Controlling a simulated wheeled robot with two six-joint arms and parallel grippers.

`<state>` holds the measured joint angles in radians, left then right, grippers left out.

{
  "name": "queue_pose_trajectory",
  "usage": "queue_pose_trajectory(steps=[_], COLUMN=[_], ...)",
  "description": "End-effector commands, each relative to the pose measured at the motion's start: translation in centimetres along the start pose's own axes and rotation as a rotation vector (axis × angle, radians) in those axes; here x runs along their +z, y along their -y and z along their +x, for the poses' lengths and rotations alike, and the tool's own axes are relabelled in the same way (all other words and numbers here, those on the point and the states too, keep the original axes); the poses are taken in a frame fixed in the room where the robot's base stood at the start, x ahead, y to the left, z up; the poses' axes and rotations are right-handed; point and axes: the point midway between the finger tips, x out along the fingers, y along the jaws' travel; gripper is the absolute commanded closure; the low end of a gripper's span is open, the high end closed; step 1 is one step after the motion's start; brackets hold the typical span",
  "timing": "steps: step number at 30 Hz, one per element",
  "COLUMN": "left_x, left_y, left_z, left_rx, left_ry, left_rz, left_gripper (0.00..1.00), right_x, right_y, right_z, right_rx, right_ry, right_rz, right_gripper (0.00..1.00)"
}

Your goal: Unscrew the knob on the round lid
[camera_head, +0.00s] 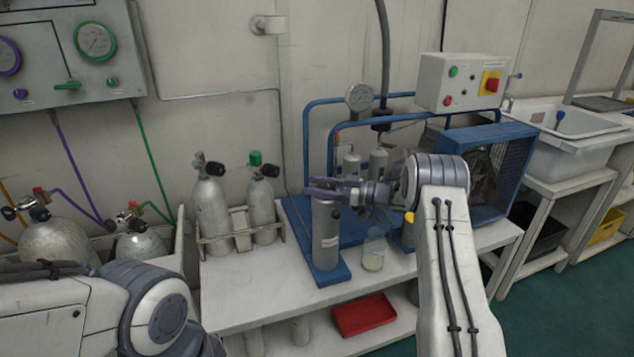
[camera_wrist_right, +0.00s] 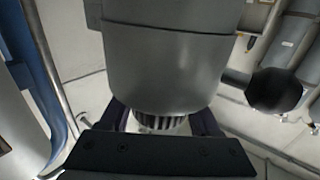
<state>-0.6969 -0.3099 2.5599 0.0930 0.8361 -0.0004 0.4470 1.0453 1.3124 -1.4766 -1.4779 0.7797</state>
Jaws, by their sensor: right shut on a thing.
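A grey upright canister (camera_head: 326,235) stands on a blue base plate on the white bench in the head view. My right gripper (camera_head: 322,187) reaches in from the right at its top, fingers roughly level. In the right wrist view, a ribbed knob (camera_wrist_right: 160,123) sits between the dark fingers of my right gripper (camera_wrist_right: 160,128), which is shut on it. A large grey rounded body (camera_wrist_right: 168,65) fills the view beyond the knob. The fingers hide most of the lid and knob in the head view. My left arm shows at lower left, its gripper out of view.
A glass jar (camera_head: 373,250) stands close to the right of the canister. Two grey cylinders (camera_head: 211,212) stand in a rack to its left. A blue-framed compressor (camera_head: 487,170) is behind at right. A red tray (camera_head: 364,315) lies on the lower shelf. The bench's front left is clear.

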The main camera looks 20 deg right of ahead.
Motion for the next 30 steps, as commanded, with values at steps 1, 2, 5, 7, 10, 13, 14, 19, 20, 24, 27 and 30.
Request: queue_pose_trajectory(steps=[1,2,5,7,10,13,14,19,20,24,27,30], left_x=[0.0,0.0,0.0,0.0,0.0,0.0,0.0,0.0,0.0,0.0,0.0,0.0], left_y=[0.0,0.0,0.0,0.0,0.0,0.0,0.0,0.0,0.0,0.0,0.0,0.0], left_z=[0.0,0.0,0.0,0.0,0.0,0.0,0.0,0.0,0.0,-0.1,-0.2,-0.3], left_rx=[0.0,0.0,0.0,0.0,0.0,0.0,0.0,0.0,0.0,0.0,0.0,0.0], left_ry=[0.0,0.0,0.0,0.0,0.0,0.0,0.0,0.0,0.0,0.0,0.0,0.0], left_rz=[0.0,0.0,0.0,0.0,0.0,0.0,0.0,0.0,0.0,0.0,0.0,0.0], left_gripper=[0.5,0.5,0.5,0.5,0.5,0.5,0.5,0.5,0.5,0.5,0.5,0.5], right_x=[-0.1,-0.1,-0.1,-0.1,-0.1,-0.1,-0.1,0.0,0.0,0.0,-0.1,-0.1], right_y=[0.0,0.0,0.0,0.0,0.0,0.0,0.0,0.0,0.0,-0.1,-0.1,-0.1], right_z=[0.0,0.0,0.0,0.0,0.0,0.0,0.0,0.0,-0.1,-0.9,-2.5,-4.5], right_rx=[-0.005,-0.006,-0.005,-0.005,-0.004,-0.004,-0.004,-0.004,-0.004,-0.001,0.0,0.001], right_ry=[-0.001,-0.001,0.0,0.0,0.0,0.0,0.0,0.0,0.0,0.0,0.001,0.001], right_rz=[-0.003,-0.002,-0.002,-0.002,-0.002,-0.002,-0.002,-0.001,-0.001,-0.001,-0.001,-0.001], right_gripper=[0.92,0.92,0.92,0.92,0.21,0.06,0.06,0.06,0.06,0.06,0.06,0.06])
